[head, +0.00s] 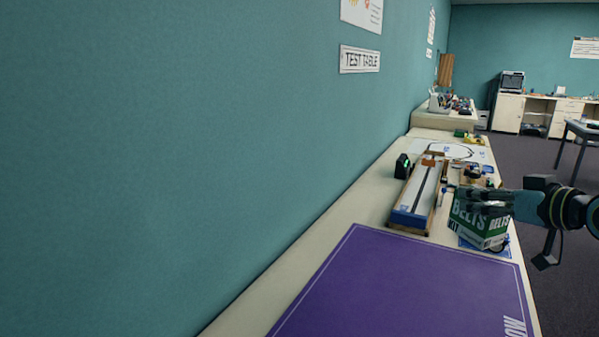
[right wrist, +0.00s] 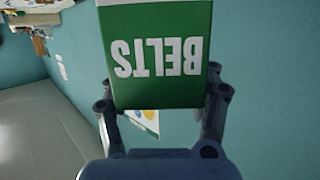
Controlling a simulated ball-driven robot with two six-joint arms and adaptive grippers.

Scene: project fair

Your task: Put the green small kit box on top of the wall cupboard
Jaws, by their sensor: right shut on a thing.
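Whether the box touches the counter is not clear. The wall cupboard cannot be made out in the head view. My left gripper is not in view.
A purple mat (head: 400,285) covers the near counter. Behind it stand a long wooden-sided track (head: 420,195) and a small black device (head: 402,166). A teal wall (head: 180,140) with a "TEST TABLE" sign (head: 360,59) runs along the left. Dark floor lies right.

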